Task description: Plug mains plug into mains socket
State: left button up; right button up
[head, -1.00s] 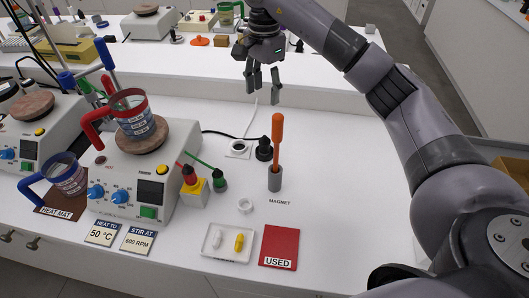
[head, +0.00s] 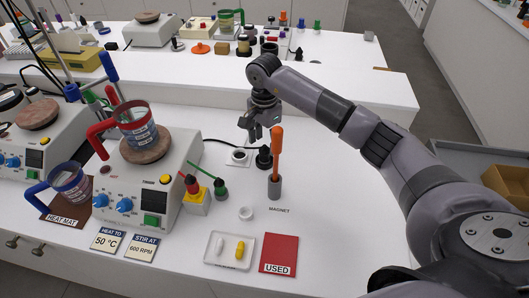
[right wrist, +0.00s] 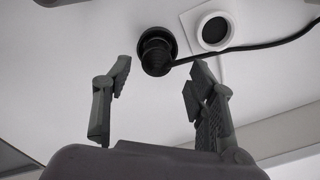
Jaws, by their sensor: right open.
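The black mains plug (head: 264,158) stands on the white bench beside the orange-handled tool. In the right wrist view the plug (right wrist: 156,50) lies just past the fingertips, roughly between their lines. The mains socket (head: 239,155), a white square plate with a round dark recess, is just left of the plug in the head view. It also shows in the right wrist view (right wrist: 212,30), to the right of the plug. A black cord runs from the plug. My right gripper (right wrist: 161,75) is open and empty; in the head view it (head: 262,135) hangs close above the plug. My left gripper is out of view.
The orange-handled tool (head: 277,150) stands upright in a grey holder close to the plug. A hotplate (head: 135,185) with a beaker is to the left. A red USED mat (head: 279,252) and a clear tray (head: 213,257) lie in front. The bench right of the holder is clear.

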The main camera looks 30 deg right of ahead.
aim_at(265, 148)
jog(key=f, duration=0.1)
jog(key=f+p, duration=0.1)
jog(key=f, duration=0.1)
jog(key=shift+s+a+f+p, duration=0.1)
jog(key=shift+s+f+p, duration=0.2)
jog(key=shift+p, duration=0.1)
jog(key=shift+w+f, duration=0.1)
jog(key=shift+f, duration=0.3)
grip_shut()
